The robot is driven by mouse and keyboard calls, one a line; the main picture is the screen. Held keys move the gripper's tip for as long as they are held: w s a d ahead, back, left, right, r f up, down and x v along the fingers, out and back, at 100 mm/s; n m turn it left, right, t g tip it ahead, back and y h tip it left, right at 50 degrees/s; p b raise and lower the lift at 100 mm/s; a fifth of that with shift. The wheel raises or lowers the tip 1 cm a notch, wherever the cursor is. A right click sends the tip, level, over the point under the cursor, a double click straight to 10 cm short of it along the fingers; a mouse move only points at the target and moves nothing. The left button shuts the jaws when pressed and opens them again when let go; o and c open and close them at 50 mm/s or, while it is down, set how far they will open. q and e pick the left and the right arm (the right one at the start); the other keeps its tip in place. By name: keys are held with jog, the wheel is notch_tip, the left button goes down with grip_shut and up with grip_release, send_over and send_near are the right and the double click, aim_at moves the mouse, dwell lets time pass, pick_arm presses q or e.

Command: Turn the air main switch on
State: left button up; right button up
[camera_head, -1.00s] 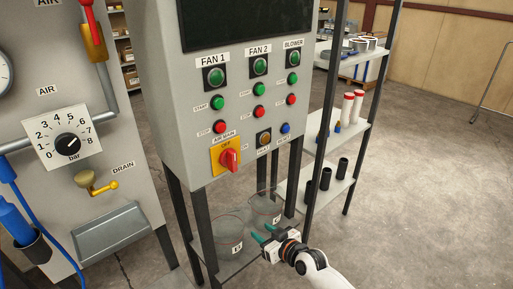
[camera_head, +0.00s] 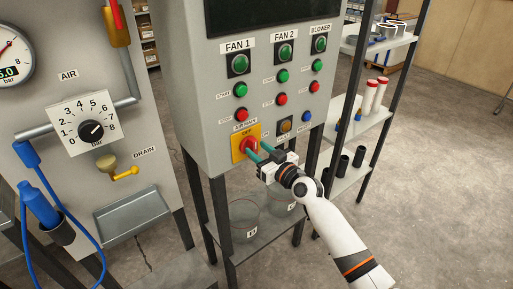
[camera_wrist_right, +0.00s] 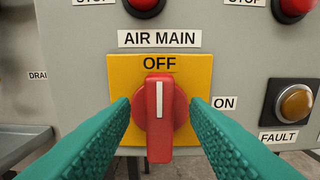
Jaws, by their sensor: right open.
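The air main switch (camera_head: 249,145) is a red rotary knob on a yellow plate, low on the grey control cabinet. In the right wrist view the red knob (camera_wrist_right: 159,112) stands upright, its white line pointing up at OFF; ON is printed to its right. My right gripper (camera_head: 258,152) is open in front of the switch. In the wrist view its two green fingers (camera_wrist_right: 160,112) lie left and right of the knob, with the knob between them. I cannot tell whether they touch it. My left gripper is not in view.
An amber fault button (camera_wrist_right: 296,105) sits right of the switch. Start and stop buttons (camera_head: 240,90) are above it. A panel with a pressure dial (camera_head: 91,131) and a yellow drain valve (camera_head: 125,173) stands at the left. A shelf rack (camera_head: 372,125) stands at the right.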

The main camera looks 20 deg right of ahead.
jog(key=shift+x, duration=0.8)
jog(key=shift+c, duration=0.5)
grip_shut()
